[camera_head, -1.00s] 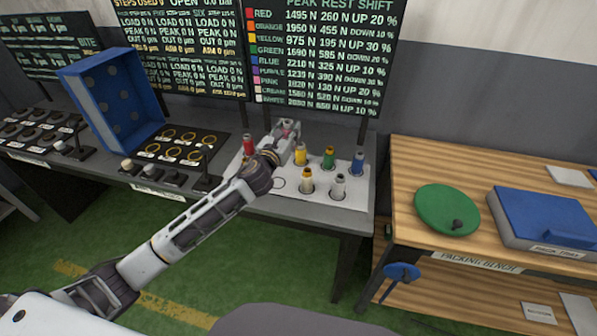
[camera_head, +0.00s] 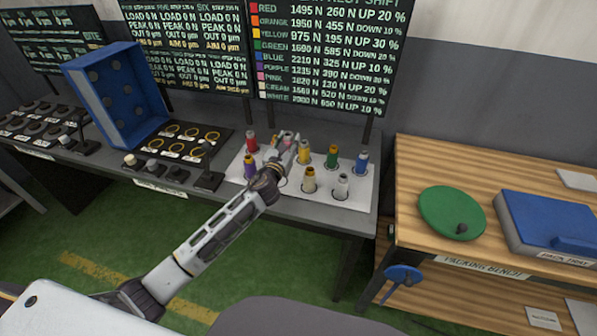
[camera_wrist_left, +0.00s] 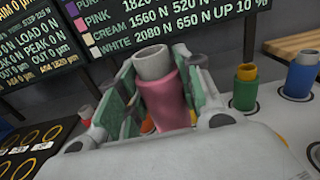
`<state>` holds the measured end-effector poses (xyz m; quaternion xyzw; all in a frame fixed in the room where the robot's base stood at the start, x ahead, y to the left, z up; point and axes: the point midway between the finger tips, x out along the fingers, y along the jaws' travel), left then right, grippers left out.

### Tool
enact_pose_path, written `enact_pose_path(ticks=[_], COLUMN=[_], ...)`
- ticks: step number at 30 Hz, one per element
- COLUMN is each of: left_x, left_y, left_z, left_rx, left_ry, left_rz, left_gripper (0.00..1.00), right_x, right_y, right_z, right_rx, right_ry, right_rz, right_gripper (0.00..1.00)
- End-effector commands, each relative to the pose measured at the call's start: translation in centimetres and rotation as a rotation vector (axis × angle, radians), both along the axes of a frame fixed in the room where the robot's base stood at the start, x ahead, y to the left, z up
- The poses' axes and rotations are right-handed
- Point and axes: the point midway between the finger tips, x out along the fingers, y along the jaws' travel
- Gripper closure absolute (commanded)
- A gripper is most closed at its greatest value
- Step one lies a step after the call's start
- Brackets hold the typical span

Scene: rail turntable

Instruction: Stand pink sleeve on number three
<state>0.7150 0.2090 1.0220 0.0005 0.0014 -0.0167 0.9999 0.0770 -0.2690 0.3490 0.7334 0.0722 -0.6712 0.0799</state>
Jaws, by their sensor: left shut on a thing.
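My left gripper (camera_head: 287,148) is over the middle of the white board with the coloured sleeves. It is shut on the pink sleeve (camera_head: 289,136). In the left wrist view the pink sleeve (camera_wrist_left: 167,102) stands between the green-grey finger pads, with a pale collar at its top, tilted slightly in the picture. I cannot tell whether its foot is clear of the board. Black trays with yellow rings (camera_head: 186,140) lie to the left; their small labels are too small to read, so I cannot tell which is number three. My right gripper is not in view.
The white board (camera_head: 366,190) also holds red (camera_head: 251,143), purple (camera_head: 250,167), yellow (camera_head: 304,152), green (camera_head: 332,156), blue (camera_head: 361,163) and other sleeves around my gripper. A blue crate (camera_head: 115,90) stands tilted at the left. A wooden packing bench (camera_head: 430,165) stands right.

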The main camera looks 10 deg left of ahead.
Motion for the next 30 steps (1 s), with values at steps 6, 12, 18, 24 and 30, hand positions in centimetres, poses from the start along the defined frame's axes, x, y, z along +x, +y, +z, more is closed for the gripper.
enact_pose_path(ticks=[6,12,18,24,30], left_x=[0.0,0.0,0.0,0.0,0.0], left_y=[0.0,0.0,0.0,0.0,0.0], left_z=[-1.3,-3.9,-5.7,-6.1,-6.1], left_rx=[-0.003,-0.003,-0.003,-0.001,-0.001], left_ry=[-0.001,-0.001,-0.002,-0.003,-0.003], left_rz=[0.001,0.001,0.001,-0.001,-0.001], left_gripper=[1.0,1.0,1.0,1.0,1.0], right_x=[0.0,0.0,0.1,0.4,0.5], right_y=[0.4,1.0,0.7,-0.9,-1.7], right_z=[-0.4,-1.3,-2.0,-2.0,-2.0], right_rx=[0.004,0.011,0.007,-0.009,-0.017], right_ry=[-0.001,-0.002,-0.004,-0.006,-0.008], right_rz=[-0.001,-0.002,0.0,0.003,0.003], right_gripper=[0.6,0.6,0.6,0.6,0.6])
